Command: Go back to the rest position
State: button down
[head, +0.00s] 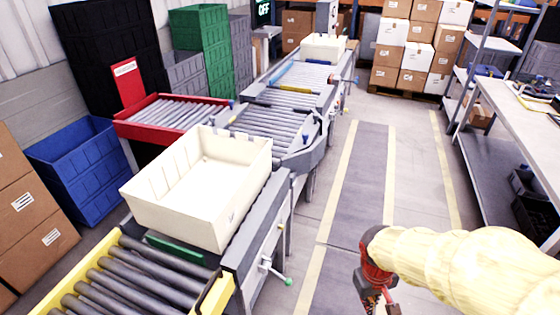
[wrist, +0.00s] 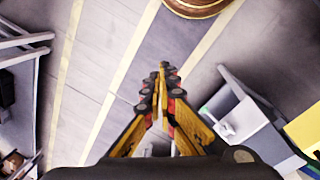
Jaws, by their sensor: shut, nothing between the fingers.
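My arm, in a pale yellow cover, reaches in from the right edge of the head view. Its red and black wrist end hangs down, with my gripper (head: 376,303) partly cut off by the bottom edge. In the wrist view my gripper (wrist: 162,78) points at the floor, its yellow and black fingers together at the tips and empty. It hangs over the grey walkway (head: 350,205), to the right of the conveyor, touching nothing. No screwdriver can be made out in either view.
A white open crate (head: 168,222) sits on the roller conveyor (head: 120,283) at left. A workbench (head: 520,115) stands at right. Stacked cartons (head: 412,55) stand at the back. A blue bin (head: 78,168) is at far left. The walkway between conveyor and bench is clear.

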jog(key=s+a+r+m+t, duration=0.1)
jog(key=s+a+r+t, duration=0.1)
jog(key=r, duration=0.8)
jog(key=s+a+r+m+t+y, duration=0.1)
jog(key=s+a+r+t, duration=0.1)
jog(key=r, duration=0.8)
jog(key=shift+s+r+m+t+y, duration=0.25)
jog(key=shift+s+t, duration=0.45)
jog(key=shift+s, duration=0.4)
